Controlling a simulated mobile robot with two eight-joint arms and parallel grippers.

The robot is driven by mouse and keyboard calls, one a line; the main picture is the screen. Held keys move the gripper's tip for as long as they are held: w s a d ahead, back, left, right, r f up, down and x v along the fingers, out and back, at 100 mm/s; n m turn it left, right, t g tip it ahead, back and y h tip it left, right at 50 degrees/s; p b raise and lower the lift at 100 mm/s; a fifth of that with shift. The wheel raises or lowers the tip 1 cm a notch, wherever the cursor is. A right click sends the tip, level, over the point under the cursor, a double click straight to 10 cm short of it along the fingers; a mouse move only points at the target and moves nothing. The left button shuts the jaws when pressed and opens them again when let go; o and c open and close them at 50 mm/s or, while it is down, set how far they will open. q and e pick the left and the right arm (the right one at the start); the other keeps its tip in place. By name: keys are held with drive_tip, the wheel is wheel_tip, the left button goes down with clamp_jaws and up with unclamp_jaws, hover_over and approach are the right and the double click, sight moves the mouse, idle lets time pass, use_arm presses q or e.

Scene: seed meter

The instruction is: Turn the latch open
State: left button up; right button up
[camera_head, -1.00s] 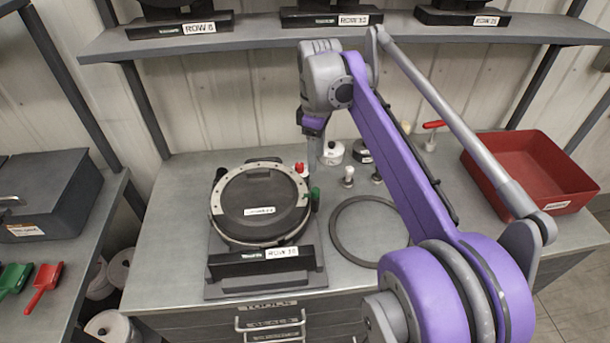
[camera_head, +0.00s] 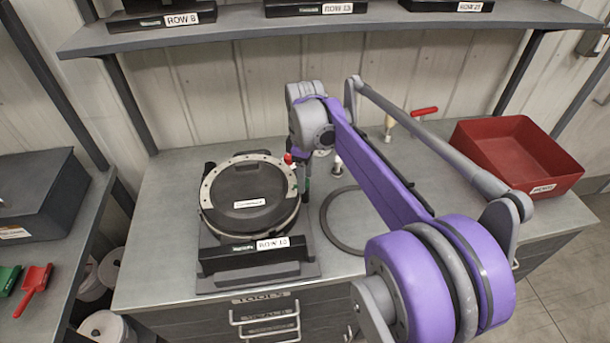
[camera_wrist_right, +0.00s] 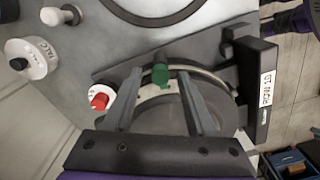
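The seed meter (camera_head: 250,200), a round dark housing with a pale ring, sits in a black stand labelled ROW 10 on the bench. A green knob (camera_wrist_right: 160,73), apparently the latch handle, stands at its rim in the right wrist view. A red knob (camera_wrist_right: 99,100) on a white base is to its left there. My right gripper (camera_wrist_right: 159,76) is open, with one finger on each side of the green knob. I cannot tell whether the fingers touch it. In the head view the arm partly hides this side of the meter. My left gripper is not in view.
A dark flat ring (camera_head: 345,218) lies on the bench right of the meter. A red bin (camera_head: 515,155) stands at the back right. A white labelled cap (camera_wrist_right: 32,58) is near the meter. A shelf (camera_head: 300,28) with other meter stands crosses above.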

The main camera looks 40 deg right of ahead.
clamp_jaws()
idle(0.3)
drive_tip(key=m, duration=0.4)
drive_tip(key=shift+m, duration=0.4)
drive_tip(key=m, duration=0.4)
drive_tip(key=shift+m, duration=0.3)
drive_tip(key=m, duration=0.4)
drive_tip(key=shift+m+b, duration=0.3)
drive_tip(key=shift+m, duration=1.9)
